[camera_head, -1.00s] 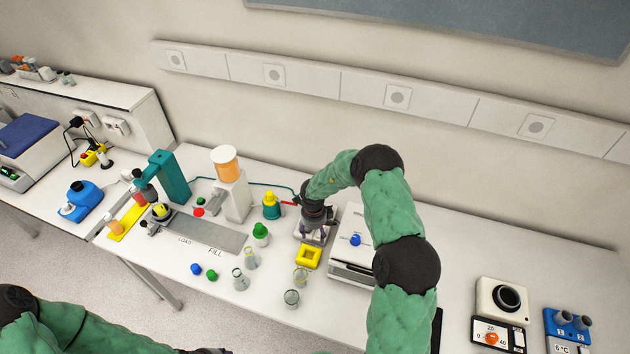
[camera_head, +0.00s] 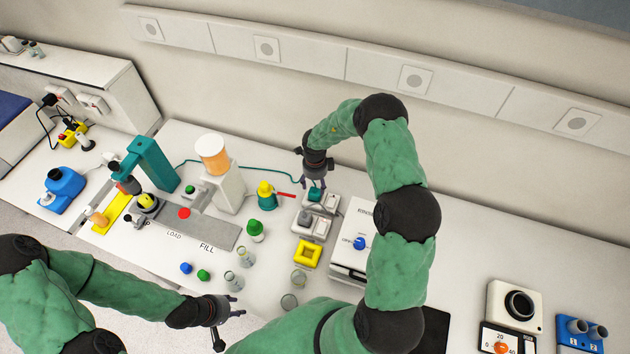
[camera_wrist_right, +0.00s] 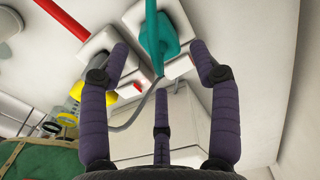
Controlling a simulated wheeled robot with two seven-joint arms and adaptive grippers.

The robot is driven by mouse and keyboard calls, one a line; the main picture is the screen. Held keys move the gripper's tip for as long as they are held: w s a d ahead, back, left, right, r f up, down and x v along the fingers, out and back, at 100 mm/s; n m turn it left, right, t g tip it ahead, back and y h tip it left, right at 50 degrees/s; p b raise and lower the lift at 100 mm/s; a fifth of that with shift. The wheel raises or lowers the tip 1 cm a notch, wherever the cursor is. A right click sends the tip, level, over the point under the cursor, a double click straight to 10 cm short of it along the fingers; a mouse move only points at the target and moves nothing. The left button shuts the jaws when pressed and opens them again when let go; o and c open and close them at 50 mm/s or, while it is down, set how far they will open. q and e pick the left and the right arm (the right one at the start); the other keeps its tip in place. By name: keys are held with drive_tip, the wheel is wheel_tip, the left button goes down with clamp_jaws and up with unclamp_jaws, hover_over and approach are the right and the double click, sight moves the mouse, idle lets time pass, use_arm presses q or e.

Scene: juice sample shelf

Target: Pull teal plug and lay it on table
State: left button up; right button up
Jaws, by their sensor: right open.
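The teal plug (camera_head: 315,194) sits in a white socket block (camera_head: 329,207) at the back of the table. In the right wrist view the teal plug (camera_wrist_right: 160,40) lies ahead of my fingers, with its teal cable leading up. My right gripper (camera_head: 314,183) is just above the plug with fingers spread; in its wrist view the open fingers (camera_wrist_right: 160,70) show no grip on the plug. My left gripper (camera_head: 230,308) is low over the front of the table, fingers spread and empty.
A second socket block with a grey plug (camera_head: 305,218) and a yellow square holder (camera_head: 307,253) stand in front. Glass beakers stand near the front edge.

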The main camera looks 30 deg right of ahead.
sight(315, 191)
wheel_tip(315, 191, down, 6)
drive_tip(key=b, duration=0.4)
drive_tip(key=shift+f, duration=0.2)
drive_tip(key=shift+w+f, duration=0.1)
drive_tip(key=shift+f, duration=0.55)
drive_tip(key=c, duration=1.1)
drive_tip(key=o, duration=1.5)
drive_tip(key=shift+c, duration=0.2)
wheel_tip(315, 191, up, 12)
